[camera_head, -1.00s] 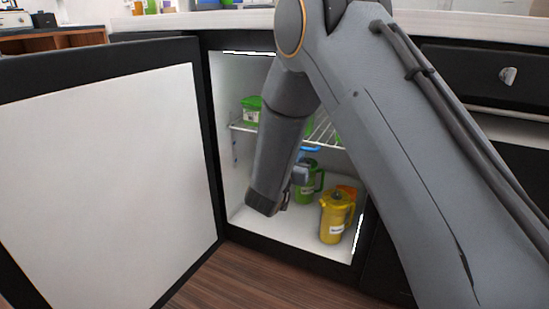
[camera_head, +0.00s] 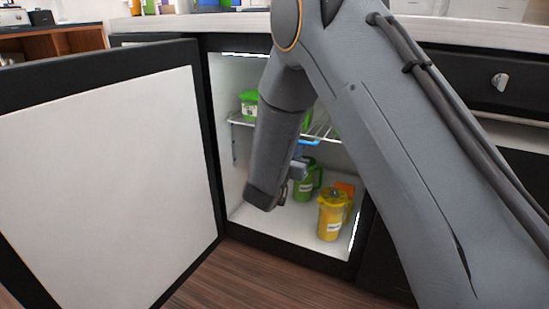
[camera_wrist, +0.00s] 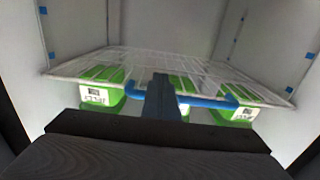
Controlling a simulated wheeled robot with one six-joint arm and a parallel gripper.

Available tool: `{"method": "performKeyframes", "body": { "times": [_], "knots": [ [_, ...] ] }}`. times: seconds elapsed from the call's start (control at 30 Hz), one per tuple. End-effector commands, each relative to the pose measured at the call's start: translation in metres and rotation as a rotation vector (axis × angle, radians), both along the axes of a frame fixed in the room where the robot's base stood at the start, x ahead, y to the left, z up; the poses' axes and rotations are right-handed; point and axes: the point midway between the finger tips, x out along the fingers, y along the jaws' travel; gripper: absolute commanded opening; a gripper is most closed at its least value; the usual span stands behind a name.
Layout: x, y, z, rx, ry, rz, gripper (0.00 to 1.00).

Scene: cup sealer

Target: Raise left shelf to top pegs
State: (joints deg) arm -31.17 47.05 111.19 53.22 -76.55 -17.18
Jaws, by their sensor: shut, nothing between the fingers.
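The white wire shelf (camera_head: 236,120) sits at mid-height inside the open cabinet, with green-lidded containers (camera_head: 250,104) on it. In the wrist view the shelf (camera_wrist: 130,60) spans between two walls, with the green containers (camera_wrist: 100,95) at its near side. A blue handle (camera_head: 309,143) is on its front edge; it also crosses the middle of the wrist view (camera_wrist: 205,102). My gripper (camera_head: 298,168) is shut and empty, just below the handle. Its fingers (camera_wrist: 161,95) overlap the handle in the wrist view; contact cannot be told. Blue pegs (camera_wrist: 43,10) (camera_wrist: 288,90) mark both side walls.
A green pitcher (camera_head: 305,185) and a yellow pitcher (camera_head: 332,215) stand on the cabinet floor, right of my gripper. The open door (camera_head: 110,180) fills the left side. The left part of the cabinet floor looks clear.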

Motion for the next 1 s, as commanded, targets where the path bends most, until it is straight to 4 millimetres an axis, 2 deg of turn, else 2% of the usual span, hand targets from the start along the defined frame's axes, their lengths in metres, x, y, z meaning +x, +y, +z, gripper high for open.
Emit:
{"method": "performKeyframes", "body": {
  "times": [0.03, 0.2, 1.0],
  "knots": [
    [-0.003, 0.004, 0.005, -0.001, -0.007, 0.005, 0.0],
    [-0.01, 0.008, 0.005, -0.001, -0.009, 0.006, 0.0],
    [-0.044, 0.014, 0.002, -0.001, -0.002, 0.0, 0.0]
  ]
}}
